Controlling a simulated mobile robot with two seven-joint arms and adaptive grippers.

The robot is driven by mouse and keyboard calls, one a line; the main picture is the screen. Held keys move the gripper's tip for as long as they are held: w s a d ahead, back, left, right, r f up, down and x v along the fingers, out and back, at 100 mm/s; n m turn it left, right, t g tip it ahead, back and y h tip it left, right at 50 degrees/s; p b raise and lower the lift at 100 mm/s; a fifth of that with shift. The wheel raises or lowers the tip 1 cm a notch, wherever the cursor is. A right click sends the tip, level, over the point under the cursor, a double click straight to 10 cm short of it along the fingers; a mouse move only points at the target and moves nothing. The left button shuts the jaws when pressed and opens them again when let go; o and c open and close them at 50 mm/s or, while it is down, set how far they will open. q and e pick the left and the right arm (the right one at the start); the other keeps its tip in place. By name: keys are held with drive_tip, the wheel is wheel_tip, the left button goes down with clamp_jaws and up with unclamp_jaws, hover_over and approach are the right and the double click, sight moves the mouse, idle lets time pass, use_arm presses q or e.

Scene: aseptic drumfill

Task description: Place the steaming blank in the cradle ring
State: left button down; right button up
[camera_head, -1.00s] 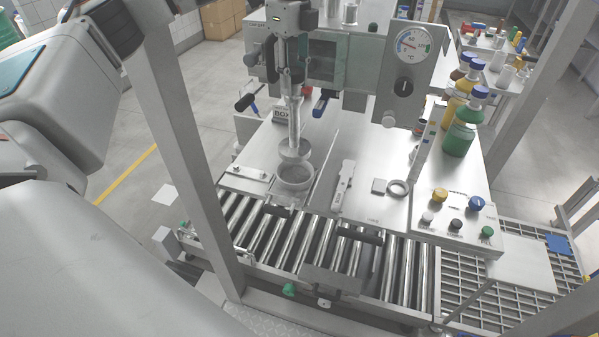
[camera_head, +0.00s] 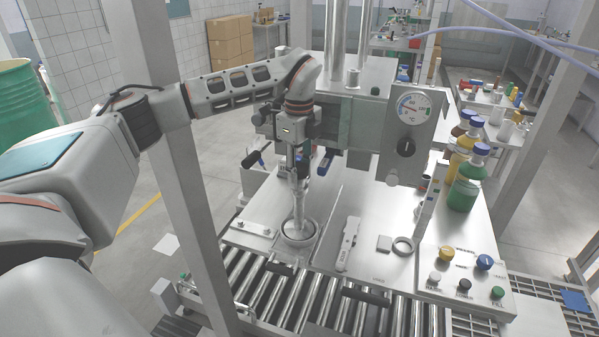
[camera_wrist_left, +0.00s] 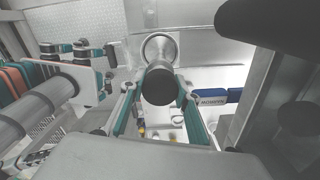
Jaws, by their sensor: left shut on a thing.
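The blank (camera_head: 298,206) is a pale metal rod, upright in the head view, with its lower end within the outline of the cradle ring (camera_head: 284,239). I cannot tell whether it rests on the bottom. No steam is clearly visible. My left gripper (camera_head: 296,176) points down above the ring and is shut on the blank's upper part. In the left wrist view, the blank's dark round end (camera_wrist_left: 159,87) sits between the teal fingers, and the ring (camera_wrist_left: 146,43) is partly hidden behind it. My right gripper is not in view.
A flat tool (camera_head: 348,243), a small loose ring (camera_head: 403,246) and a grey block lie right of the cradle. A roller conveyor (camera_head: 330,310) runs in front. Bottles (camera_head: 466,180), a dial gauge (camera_head: 413,107) and a button panel (camera_head: 465,275) stand right. A frame post (camera_head: 180,170) rises left.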

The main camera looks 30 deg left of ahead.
use_arm(q)
drive_tip(key=shift+r, duration=0.1)
drive_tip(key=c, duration=1.6)
unclamp_jaws()
drive_tip(key=shift+f, duration=0.2)
drive_tip(key=shift+o, duration=0.5)
drive_tip(key=shift+r, duration=0.55)
wheel_tip(320, 180, up, 11)
